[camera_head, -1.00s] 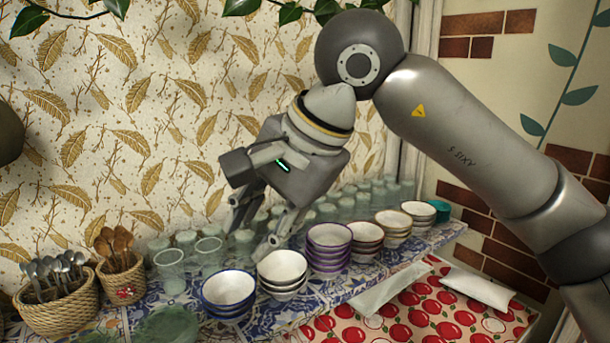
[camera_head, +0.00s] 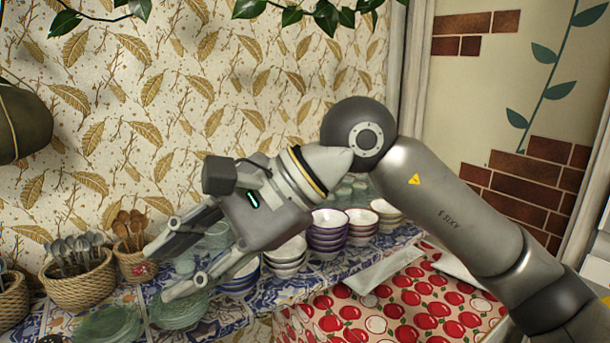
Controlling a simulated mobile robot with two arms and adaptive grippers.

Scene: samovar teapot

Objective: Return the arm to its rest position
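My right arm comes in from the right, and its gripper (camera_head: 160,275) hangs over the tiled shelf, pointing left and down. Its two fingers are spread apart with nothing between them. The gripper is above the green glass plates (camera_head: 181,312) and hides part of the bowls and glasses behind it. My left gripper does not show.
Stacked bowls (camera_head: 328,232) and glasses line the tiled shelf (camera_head: 300,283). Baskets of metal spoons (camera_head: 80,287) and wooden spoons (camera_head: 133,262) stand at left. An apple-print cloth (camera_head: 405,310) lies at lower right. A dark rounded object (camera_head: 24,124) hangs at the left edge.

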